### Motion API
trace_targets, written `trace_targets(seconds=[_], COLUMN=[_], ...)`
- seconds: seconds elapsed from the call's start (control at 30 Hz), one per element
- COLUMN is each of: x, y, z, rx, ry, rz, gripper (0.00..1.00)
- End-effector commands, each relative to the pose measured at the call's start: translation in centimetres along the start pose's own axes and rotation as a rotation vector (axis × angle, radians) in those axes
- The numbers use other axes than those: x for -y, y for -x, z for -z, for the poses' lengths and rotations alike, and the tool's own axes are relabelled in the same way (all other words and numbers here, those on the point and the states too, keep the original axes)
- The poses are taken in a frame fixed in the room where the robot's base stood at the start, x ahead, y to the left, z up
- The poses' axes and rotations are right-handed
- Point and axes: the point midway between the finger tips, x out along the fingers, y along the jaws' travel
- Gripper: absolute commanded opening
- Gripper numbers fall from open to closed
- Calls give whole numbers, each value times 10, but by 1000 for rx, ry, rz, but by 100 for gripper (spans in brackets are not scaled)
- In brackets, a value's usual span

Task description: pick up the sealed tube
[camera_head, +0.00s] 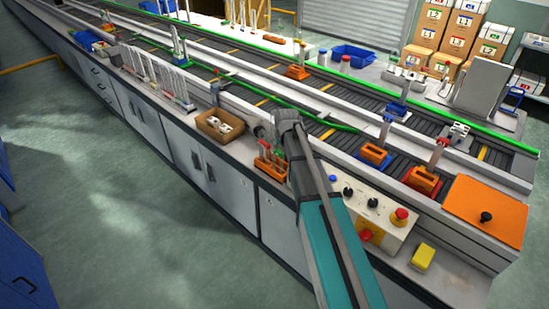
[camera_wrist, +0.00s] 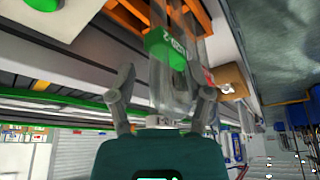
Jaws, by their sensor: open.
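A clear tube (camera_wrist: 172,88) shows in the wrist view, running between the two fingers of my gripper (camera_wrist: 166,90). The fingers are spread, one on each side, with visible room on the left; whether the right finger touches it I cannot tell. A green label (camera_wrist: 166,50) with white marks shows at the tube, and other clear shapes overlap it. The tube's sealed end is not clear to see. An orange rack (camera_wrist: 185,18) is at the top of the wrist view. In the head view the orange rack (camera_head: 271,168) stands below my gripper (camera_head: 264,136) at the bench's front edge.
A cardboard box (camera_head: 219,125) with white items sits left of the rack; clear tubes (camera_head: 160,77) stand farther left. A control panel (camera_head: 375,212) with red buttons is right of my arm. A conveyor (camera_head: 330,105) runs behind. A yellow block (camera_head: 423,257) lies at the near right.

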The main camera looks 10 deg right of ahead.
Motion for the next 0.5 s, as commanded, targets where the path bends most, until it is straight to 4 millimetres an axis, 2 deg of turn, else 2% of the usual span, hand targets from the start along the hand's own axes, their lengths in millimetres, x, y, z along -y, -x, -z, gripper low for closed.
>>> trace_targets(seconds=[0.1,0.13,0.43,0.47,0.5], x=[0,0,0,0,0], y=[0,0,0,0,0], z=[0,0,0,0,0], rx=[0,0,0,0,0], ry=[0,0,0,0,0], rz=[0,0,0,0,0], gripper=[65,61,5,0,0])
